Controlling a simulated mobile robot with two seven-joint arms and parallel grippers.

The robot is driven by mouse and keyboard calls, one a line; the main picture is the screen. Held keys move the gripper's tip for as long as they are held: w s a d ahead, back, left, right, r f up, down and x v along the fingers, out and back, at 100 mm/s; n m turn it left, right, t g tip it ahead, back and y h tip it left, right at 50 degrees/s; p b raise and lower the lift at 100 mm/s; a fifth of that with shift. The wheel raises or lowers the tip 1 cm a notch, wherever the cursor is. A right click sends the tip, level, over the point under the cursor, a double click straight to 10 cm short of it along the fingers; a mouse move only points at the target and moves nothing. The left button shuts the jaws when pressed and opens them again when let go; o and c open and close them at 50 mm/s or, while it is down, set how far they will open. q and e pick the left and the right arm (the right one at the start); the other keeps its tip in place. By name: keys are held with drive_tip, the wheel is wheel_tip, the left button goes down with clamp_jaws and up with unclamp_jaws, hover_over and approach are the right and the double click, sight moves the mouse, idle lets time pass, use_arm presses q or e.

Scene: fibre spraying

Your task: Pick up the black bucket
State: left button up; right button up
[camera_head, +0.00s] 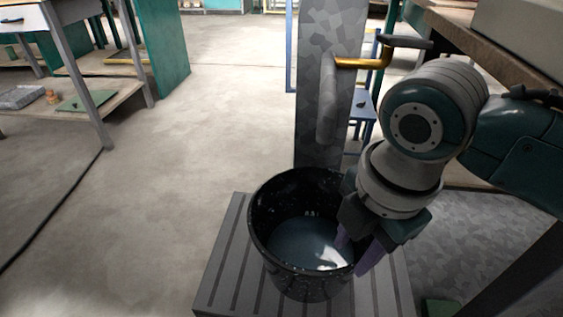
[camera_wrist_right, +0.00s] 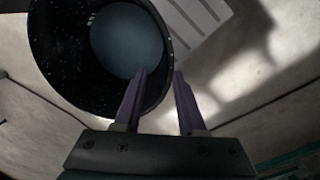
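The black bucket (camera_head: 310,286) stands upright on a grey slatted platform (camera_head: 232,272), with a pale grey-blue round area at its bottom. It also fills the upper left of the right wrist view (camera_wrist_right: 58,50). My right gripper (camera_head: 357,250) is at the bucket's right side, pointing down, with purple fingers. In the right wrist view the gripper (camera_wrist_right: 159,74) is open, and the bucket's rim passes between the fingertips, one over the inside and one outside. Whether a finger touches the wall cannot be told. My left gripper is in neither view.
A grey mottled post (camera_head: 330,110) stands right behind the bucket, with a brass pipe (camera_head: 372,62) at its upper right. A workbench (camera_head: 500,42) is at the upper right, and a shelved table (camera_head: 85,88) is at the upper left. The concrete floor at left is mostly clear, with a dark cable.

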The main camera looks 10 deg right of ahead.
sight(346, 275)
drive_tip(key=shift+f, duration=0.7)
wheel_tip(346, 275, down, 6)
drive_tip(key=b, duration=0.3)
drive_tip(key=shift+w+r+b, duration=0.1)
drive_tip(key=shift+r+b, duration=0.15)
drive_tip(key=shift+b, duration=0.05)
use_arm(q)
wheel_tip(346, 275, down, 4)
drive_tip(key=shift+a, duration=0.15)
use_arm(e)
drive_tip(key=shift+r, duration=0.1)
clamp_jaws()
drive_tip(key=shift+w+r, duration=0.1)
